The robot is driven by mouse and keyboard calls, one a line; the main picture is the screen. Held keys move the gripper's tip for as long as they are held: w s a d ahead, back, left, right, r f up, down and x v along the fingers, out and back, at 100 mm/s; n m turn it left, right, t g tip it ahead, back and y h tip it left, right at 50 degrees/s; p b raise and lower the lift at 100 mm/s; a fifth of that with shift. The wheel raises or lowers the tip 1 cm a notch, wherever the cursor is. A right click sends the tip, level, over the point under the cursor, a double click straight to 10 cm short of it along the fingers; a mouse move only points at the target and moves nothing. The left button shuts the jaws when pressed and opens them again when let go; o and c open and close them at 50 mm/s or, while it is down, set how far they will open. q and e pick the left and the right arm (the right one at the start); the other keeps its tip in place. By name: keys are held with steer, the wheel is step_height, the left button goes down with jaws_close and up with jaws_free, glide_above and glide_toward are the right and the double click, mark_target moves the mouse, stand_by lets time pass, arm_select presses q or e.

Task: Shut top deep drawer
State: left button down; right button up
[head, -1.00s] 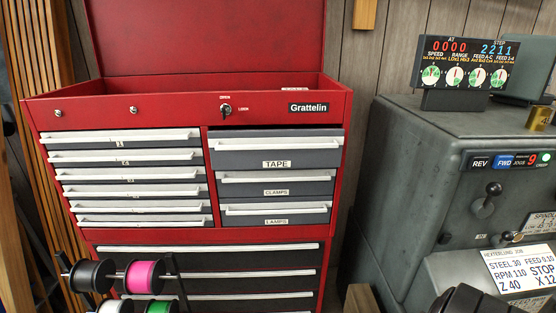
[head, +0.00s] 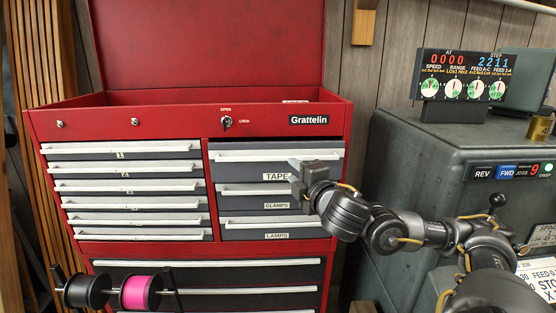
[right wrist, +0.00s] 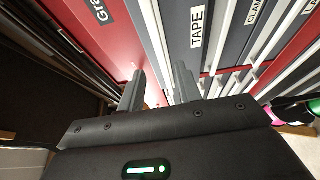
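The top deep drawer (head: 235,170), labelled TAPE, is a dark grey drawer with a white handle in the right column of the red tool chest (head: 80,125). It appears to stick out a little past the drawers below it. It also shows in the right wrist view (right wrist: 205,65). Contact cannot be told. My left gripper is not in view.
The CLAMPS drawer (head: 240,190) and LAMPS drawer (head: 240,224) sit below. Several shallow drawers (head: 125,170) fill the left column. Black and pink spools (head: 140,292) stand at the lower left. A grey machine (head: 420,155) with a digital display (head: 466,76) stands at right.

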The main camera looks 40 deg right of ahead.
mark_target(279, 159)
steer(key=p+x, duration=0.3)
steer(key=x, duration=0.5)
steer(key=shift+w+d+r, duration=0.1)
steer(key=shift+w, duration=0.25)
steer(key=shift+x, duration=0.8)
jaws_close()
